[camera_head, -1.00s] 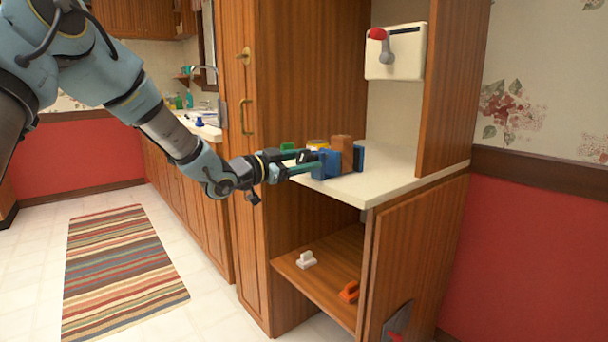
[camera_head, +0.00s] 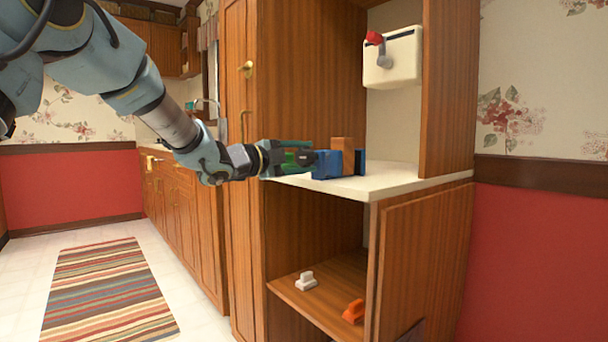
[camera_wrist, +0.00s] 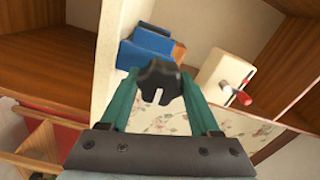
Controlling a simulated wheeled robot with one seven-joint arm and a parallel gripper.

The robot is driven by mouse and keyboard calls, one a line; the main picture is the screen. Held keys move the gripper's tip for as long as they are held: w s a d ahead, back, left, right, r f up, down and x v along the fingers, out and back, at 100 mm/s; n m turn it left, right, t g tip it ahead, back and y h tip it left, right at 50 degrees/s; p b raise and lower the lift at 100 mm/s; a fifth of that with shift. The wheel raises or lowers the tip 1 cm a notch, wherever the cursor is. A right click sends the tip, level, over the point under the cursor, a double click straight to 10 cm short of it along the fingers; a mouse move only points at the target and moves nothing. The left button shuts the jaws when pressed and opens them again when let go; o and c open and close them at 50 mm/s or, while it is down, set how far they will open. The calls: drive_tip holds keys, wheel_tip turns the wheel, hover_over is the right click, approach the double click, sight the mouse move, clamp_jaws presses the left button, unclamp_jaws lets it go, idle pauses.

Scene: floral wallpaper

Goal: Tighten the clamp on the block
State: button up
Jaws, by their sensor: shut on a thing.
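The blue clamp (camera_head: 328,165) sits on the pale counter, with its two blue jaws on either side of a brown wooden block (camera_head: 343,145). In the wrist view the clamp (camera_wrist: 150,44) lies just beyond my fingers and the block (camera_wrist: 179,53) shows partly behind it. A black lobed knob (camera_wrist: 158,80) on the clamp's near side is between my two teal fingers. My gripper (camera_head: 308,159) reaches in from the left, level with the clamp, and is shut on the knob. In the head view the knob is hidden by the gripper.
The pale counter (camera_head: 410,180) has bare room right of the clamp. A white box with a red-tipped lever (camera_head: 393,57) hangs above. A white item (camera_head: 305,281) and an orange item (camera_head: 353,311) lie on the lower shelf. Wooden cabinet panels flank the counter.

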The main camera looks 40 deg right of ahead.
drive_tip(key=m+b, duration=0.3)
drive_tip(key=b, duration=0.1)
drive_tip(key=shift+f+m, duration=0.35)
drive_tip(key=shift+m, duration=0.05)
drive_tip(key=m+b, duration=0.4)
drive_tip(key=b, duration=0.1)
drive_tip(key=shift+m, duration=0.3)
drive_tip(key=m+b, duration=0.3)
drive_tip(key=shift+b, duration=0.4)
drive_tip(key=shift+r+m+b, duration=0.15)
drive_tip(key=shift+m+b, duration=1)
drive_tip(key=shift+m, duration=0.35)
drive_tip(key=o, duration=1.4)
drive_tip(key=shift+r, duration=0.1)
drive_tip(key=shift+c, duration=0.2)
drive_tip(key=a+p, duration=0.1)
drive_tip(key=a, duration=0.9)
drive_tip(key=shift+w+a, duration=0.35)
drive_tip(key=shift+a, duration=0.05)
